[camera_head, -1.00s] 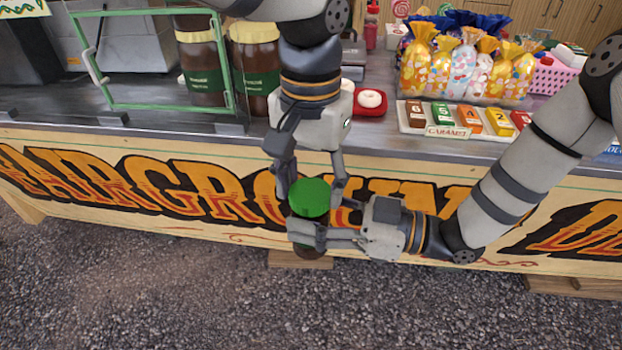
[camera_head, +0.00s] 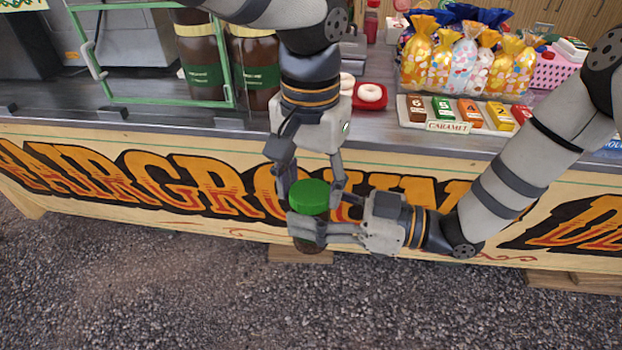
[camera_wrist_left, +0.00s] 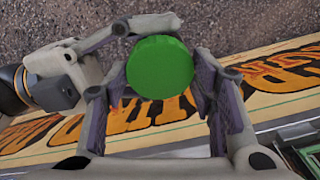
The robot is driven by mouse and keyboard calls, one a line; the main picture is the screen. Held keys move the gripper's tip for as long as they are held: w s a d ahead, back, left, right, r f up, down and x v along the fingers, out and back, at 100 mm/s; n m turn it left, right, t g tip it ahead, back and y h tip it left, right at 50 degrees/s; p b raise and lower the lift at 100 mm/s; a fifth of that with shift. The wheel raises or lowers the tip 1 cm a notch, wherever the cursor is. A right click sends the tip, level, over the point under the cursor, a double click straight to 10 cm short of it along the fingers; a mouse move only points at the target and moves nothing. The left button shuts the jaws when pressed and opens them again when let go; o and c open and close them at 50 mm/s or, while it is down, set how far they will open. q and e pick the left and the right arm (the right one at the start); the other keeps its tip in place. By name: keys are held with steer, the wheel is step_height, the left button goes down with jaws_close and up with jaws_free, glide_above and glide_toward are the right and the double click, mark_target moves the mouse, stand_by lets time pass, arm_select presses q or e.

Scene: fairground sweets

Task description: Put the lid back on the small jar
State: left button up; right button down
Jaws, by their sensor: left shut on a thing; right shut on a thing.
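The green round lid (camera_head: 310,193) is between the fingers of my left gripper (camera_head: 310,188), which points down from above and is shut on it. It also shows from above in the left wrist view (camera_wrist_left: 160,67), between the fingertips. The small jar (camera_head: 309,244), dark below, is right under the lid. My right gripper (camera_head: 322,232) comes in from the right and is shut around the jar, low in front of the stall. The jar's rim is hidden by lid and fingers, so I cannot tell whether the lid touches it.
The stall counter (camera_head: 210,122) stands behind the grippers, with large brown jars (camera_head: 201,65), a red dish (camera_head: 371,97), a caramel tray (camera_head: 448,127) and sweet bags (camera_head: 465,60) on it. A wooden foot (camera_head: 300,255) is below. Gravel ground in front is clear.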

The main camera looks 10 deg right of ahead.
arm_select(q)
steer(key=shift+s+f, duration=0.1)
steer(key=shift+s+r+t, duration=0.25)
steer(key=shift+r+t, duration=0.25)
steer(key=shift+t, duration=0.2)
steer(key=shift+w+r, duration=0.1)
steer(key=shift+w, duration=0.05)
stand_by(0.4)
steer(key=shift+a+f, duration=0.1)
steer(key=shift+f, duration=0.75)
stand_by(0.8)
steer(key=shift+s+r+m+t+h, duration=0.3)
steer(key=shift+r+t+h, duration=0.25)
steer(key=shift+t, duration=0.25)
steer(key=shift+w+r+h, duration=0.1)
steer(key=shift+w+h, duration=0.05)
steer(key=shift+h, duration=0.1)
